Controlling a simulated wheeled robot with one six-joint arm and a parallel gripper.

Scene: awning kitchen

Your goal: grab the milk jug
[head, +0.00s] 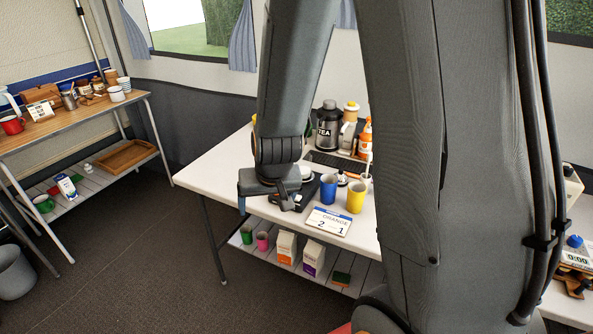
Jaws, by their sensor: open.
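No object is clearly marked as the milk jug. A pale jug-like container with a yellow lid (349,125) stands at the back of the white table, beside the tea dispenser (327,125) and partly hidden by it. A white pitcher-like object (8,99) shows at the left edge on the wooden table. I cannot tell which is the milk jug. My gripper (264,202) is open, pointing down near the left part of the white table, apart from both. A dark item lies just right of its fingers, and my arm hides part of the tabletop.
An orange bottle (364,138) is behind. Cartons (286,247) sit on the lower shelf.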

